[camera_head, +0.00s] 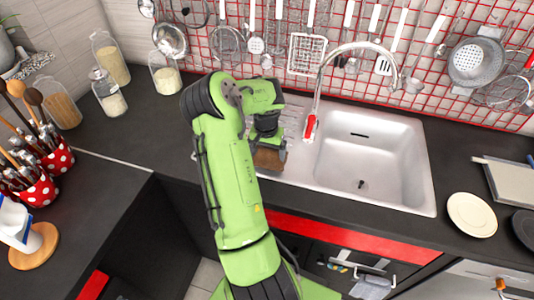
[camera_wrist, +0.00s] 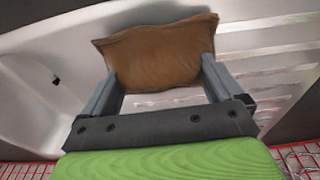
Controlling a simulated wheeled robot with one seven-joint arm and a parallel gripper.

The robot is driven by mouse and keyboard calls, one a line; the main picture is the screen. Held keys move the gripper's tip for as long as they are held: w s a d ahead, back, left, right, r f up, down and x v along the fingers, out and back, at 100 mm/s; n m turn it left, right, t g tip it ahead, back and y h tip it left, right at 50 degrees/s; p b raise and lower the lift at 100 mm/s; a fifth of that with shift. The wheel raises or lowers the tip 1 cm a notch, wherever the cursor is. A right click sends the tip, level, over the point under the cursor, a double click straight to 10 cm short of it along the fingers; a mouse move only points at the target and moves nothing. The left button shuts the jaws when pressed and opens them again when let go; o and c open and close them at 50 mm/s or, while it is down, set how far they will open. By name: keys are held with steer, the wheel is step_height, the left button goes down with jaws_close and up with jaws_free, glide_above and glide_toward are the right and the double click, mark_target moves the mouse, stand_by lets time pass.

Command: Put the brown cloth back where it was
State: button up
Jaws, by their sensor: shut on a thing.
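The brown cloth (camera_wrist: 160,50) is between the two fingers of my gripper (camera_wrist: 160,70) in the wrist view. My gripper is shut on it, one finger at each side. In the head view the cloth (camera_head: 268,158) shows below my gripper (camera_head: 272,143), at the left side of the sink (camera_head: 420,165), over the ribbed drainboard. My arm hides part of that area. I cannot tell whether the cloth touches the drainboard.
The faucet (camera_head: 316,95) with a red handle stands right of my gripper. Glass jars (camera_head: 108,95) and red utensil pots (camera_head: 38,190) are on the left counter. A white plate (camera_head: 472,214) lies right of the sink. Utensils hang on the red grid (camera_head: 285,75) behind.

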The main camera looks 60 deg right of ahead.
mark_target(267, 161)
steer(key=shift+f, duration=0.5)
steer(key=o, duration=0.8)
steer(key=shift+o, duration=0.2)
steer(key=shift+r, duration=0.1)
step_height(267, 161, up, 12)
steer(key=a+p, duration=0.1)
steer(key=p, duration=0.1)
steer(key=w+a+r+n+t+y, duration=0.15)
steer(key=w+a+r+n, duration=0.35)
steer(key=a, duration=0.6)
steer(key=w+a+r+n+t, duration=0.2)
steer(key=w+a+r, duration=0.3)
steer(key=a, duration=0.6)
steer(key=s+a+r+n+t, duration=0.1)
steer(key=s+a+n, duration=0.3)
steer(key=a, duration=0.5)
steer(key=s+a+r+n+t, duration=0.1)
steer(key=s+a+n, duration=0.4)
steer(key=s+a, duration=0.4)
steer(key=shift+a+r+b, duration=0.15)
steer(key=shift+r+b, duration=0.15)
steer(key=shift+r, duration=0.1)
